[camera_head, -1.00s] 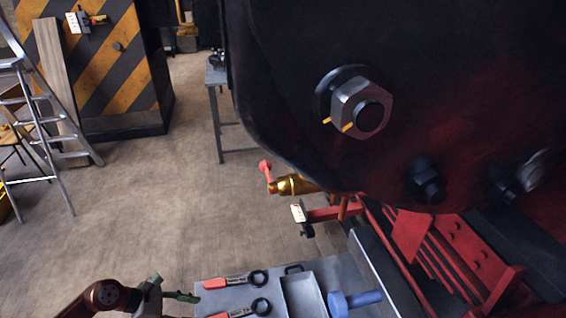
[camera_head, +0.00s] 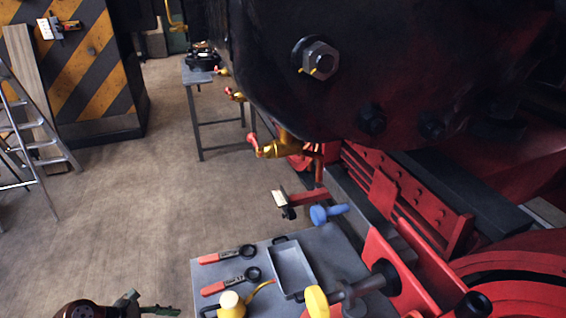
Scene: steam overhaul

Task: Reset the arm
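My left arm (camera_head: 86,310) comes in at the bottom left edge, with only its end part in view. My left gripper (camera_head: 145,306) is at its tip, low in the picture, just left of the grey cart top (camera_head: 215,240). It is apart from the tools there, and nothing shows in it. My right gripper is not in view.
Two red-handled wrenches (camera_head: 226,255) (camera_head: 230,281), a grey tray (camera_head: 292,268) and a yellow oil can (camera_head: 232,304) are on the cart. A blue-ended part (camera_head: 328,214) is behind. The locomotive (camera_head: 400,100) fills the right. Open floor (camera_head: 120,210) lies left.

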